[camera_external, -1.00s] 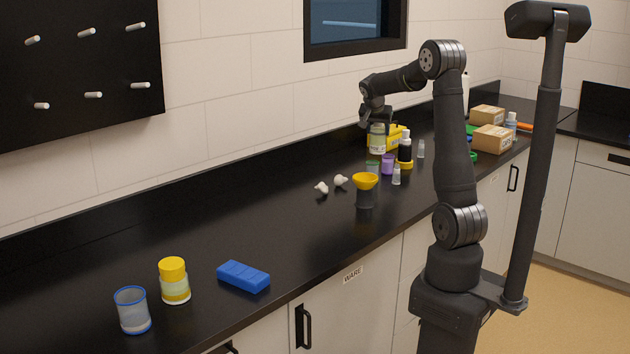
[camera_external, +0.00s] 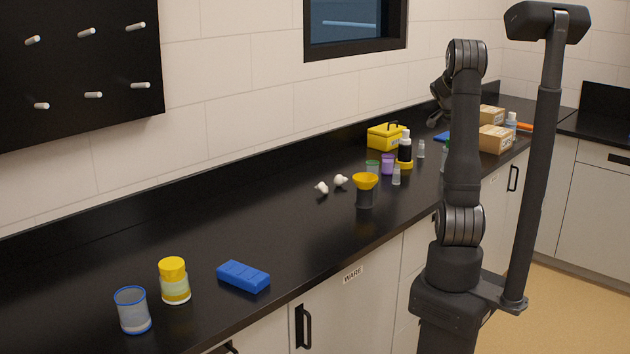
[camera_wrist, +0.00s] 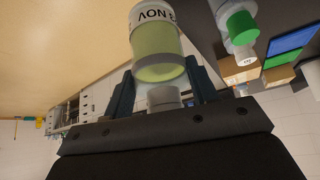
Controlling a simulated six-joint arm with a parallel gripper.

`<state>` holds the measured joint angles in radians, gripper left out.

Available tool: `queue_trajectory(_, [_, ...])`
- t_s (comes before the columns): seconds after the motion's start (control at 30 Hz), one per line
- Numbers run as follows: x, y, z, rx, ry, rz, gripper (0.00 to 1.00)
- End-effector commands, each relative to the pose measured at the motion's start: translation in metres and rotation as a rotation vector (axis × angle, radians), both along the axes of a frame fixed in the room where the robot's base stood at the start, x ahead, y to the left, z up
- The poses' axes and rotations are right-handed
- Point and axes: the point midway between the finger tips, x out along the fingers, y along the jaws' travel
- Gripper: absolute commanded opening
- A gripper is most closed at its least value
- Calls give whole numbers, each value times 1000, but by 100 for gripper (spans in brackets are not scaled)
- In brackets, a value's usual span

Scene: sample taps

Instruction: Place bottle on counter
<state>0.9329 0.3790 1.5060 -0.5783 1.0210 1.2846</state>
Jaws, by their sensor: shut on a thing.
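The bottle (camera_wrist: 156,45), a clear jar with yellow-green contents and a pale lettered label, is between the two fingers of my gripper (camera_wrist: 160,72) in the wrist view. My gripper is shut on it. In the external view my wrist and gripper are mostly hidden behind my upright arm link, above the far part of the black counter (camera_external: 265,225). A sliver of a pale bottle (camera_external: 445,158) shows beside that link, and I cannot tell whether it is the held one. A green-capped bottle (camera_wrist: 238,28) is right of the held bottle in the wrist view.
Cardboard boxes (camera_external: 494,139) stand at the far right. A blue block (camera_external: 243,276) lies nearer. Counter between block and funnel is clear.

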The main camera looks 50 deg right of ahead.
Motion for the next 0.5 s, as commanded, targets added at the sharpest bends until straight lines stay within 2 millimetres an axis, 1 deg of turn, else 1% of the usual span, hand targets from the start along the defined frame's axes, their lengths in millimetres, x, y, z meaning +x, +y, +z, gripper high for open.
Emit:
queue_trajectory(0.03, [13, 2, -8, 3, 2, 6, 9])
queue_trajectory(0.1, [30, 4, -18, 2, 3, 7, 9])
queue_trajectory(0.3, [74, 8, -44, 2, 1, 6, 9])
queue_trajectory(0.4, [88, 10, -53, 0, 1, 5, 9])
queue_trajectory(0.5, [96, 10, -57, -1, 0, 5, 9])
